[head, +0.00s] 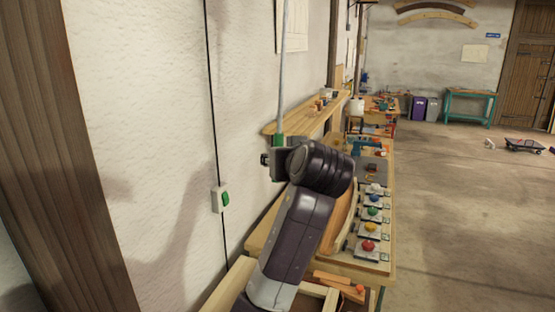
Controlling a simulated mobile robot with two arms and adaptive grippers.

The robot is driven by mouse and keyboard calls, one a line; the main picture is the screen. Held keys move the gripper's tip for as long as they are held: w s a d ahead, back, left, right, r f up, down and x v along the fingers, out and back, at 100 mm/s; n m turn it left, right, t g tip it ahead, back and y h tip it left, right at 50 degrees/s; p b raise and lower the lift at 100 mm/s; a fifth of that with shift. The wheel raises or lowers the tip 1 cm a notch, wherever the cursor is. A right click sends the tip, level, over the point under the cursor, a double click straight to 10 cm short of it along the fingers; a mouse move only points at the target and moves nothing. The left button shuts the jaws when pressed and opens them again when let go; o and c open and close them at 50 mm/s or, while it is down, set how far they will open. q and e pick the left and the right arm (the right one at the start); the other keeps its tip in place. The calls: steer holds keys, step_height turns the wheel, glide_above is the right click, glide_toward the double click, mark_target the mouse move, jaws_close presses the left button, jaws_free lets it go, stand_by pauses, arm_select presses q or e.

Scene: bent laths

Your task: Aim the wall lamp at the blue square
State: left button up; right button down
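A dark jointed arm (300,225) of mine rises from the bottom middle, and its rounded joint (320,166) hides part of the wall shelf and bench. I see no gripper fingers; whether a gripper is behind this joint I cannot tell. A thin grey rod (283,70) hangs along the left wall, with a green lower end (279,140) at a grey block with a dark knob (284,160). I cannot tell whether this belongs to the wall lamp. No lamp head is clearly seen. A small blue sign (492,35) is on the far wall; no plain blue square is clear.
A wooden shelf (300,116) and a workbench (345,268) with several coloured knobs run along this wall. A teal table (470,93) and a low trolley (524,145) stand far right.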

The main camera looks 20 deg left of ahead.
arm_select(q)
steer(key=v, duration=1)
steer(key=shift+s+d, duration=0.1)
